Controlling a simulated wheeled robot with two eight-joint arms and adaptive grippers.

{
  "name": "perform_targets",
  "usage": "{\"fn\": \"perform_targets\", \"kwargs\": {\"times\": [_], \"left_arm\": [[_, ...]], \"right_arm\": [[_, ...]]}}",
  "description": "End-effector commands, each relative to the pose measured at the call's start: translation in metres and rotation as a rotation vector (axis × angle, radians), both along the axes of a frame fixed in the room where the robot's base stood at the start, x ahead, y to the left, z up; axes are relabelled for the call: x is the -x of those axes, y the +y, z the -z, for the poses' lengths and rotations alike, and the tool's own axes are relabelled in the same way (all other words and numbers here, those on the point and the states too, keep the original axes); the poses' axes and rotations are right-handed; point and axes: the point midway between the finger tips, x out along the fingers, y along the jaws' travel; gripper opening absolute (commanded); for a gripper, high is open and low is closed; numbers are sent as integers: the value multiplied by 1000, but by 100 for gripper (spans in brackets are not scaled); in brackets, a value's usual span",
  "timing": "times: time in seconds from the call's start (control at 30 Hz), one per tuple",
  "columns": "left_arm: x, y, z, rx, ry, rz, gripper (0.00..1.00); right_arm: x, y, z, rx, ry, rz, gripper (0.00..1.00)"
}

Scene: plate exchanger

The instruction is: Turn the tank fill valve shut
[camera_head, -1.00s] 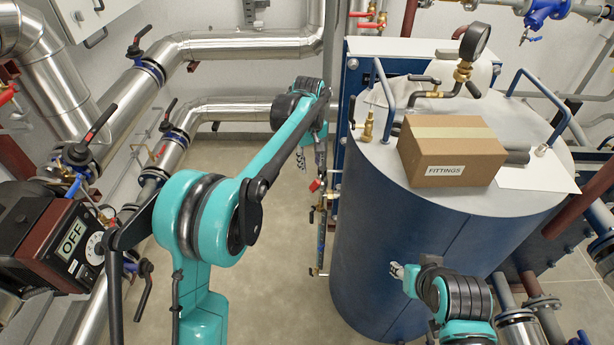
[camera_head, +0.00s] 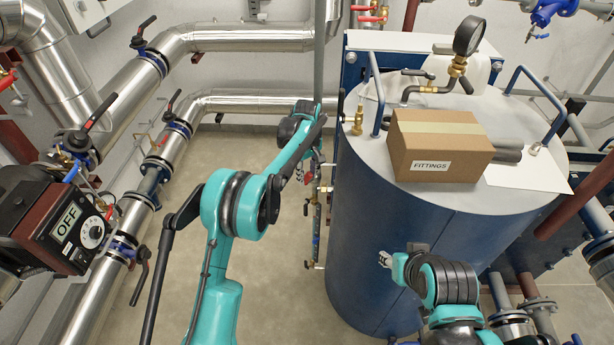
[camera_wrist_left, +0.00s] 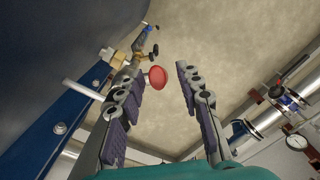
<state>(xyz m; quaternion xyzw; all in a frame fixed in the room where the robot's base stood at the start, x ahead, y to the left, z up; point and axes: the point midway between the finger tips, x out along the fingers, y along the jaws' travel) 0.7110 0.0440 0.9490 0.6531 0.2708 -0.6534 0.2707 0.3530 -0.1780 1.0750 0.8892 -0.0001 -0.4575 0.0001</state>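The tank fill valve with a round red handle (camera_wrist_left: 158,77) is on a thin vertical pipe beside the blue tank (camera_head: 390,230). In the left wrist view the handle lies between the two fingers of my left gripper (camera_wrist_left: 158,66), nearer the left finger. The fingers are spread and I see no grip on it. In the head view my left gripper (camera_head: 302,172) is by the tank's left side, and the arm and gripper mostly hide the handle. My right gripper (camera_head: 386,260) is in front of the tank, too small to read its opening.
A cardboard box marked FITTINGS (camera_head: 438,145) and a pressure gauge (camera_head: 469,36) are on top of the tank. Silver pipes with black-handled valves run along the left, near a pump unit reading OFF (camera_head: 68,220). The floor (camera_head: 270,270) between is clear.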

Motion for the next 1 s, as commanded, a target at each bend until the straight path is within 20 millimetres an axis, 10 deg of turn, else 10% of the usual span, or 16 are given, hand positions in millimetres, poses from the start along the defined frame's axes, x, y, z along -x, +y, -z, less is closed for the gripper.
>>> {"fn": "perform_targets", "kwargs": {"times": [0.27, 0.4, 1.0], "left_arm": [[0, 0, 2, 0, 0, 0, 35], [0, 0, 2, 0, 0, 0, 1], [14, -14, 13, -175, -175, 2, 0]], "right_arm": [[0, 0, 0, 0, 0, 0, 40], [0, 0, 0, 0, 0, 0, 40], [0, 0, 13, 0, 0, 0, 40]]}}
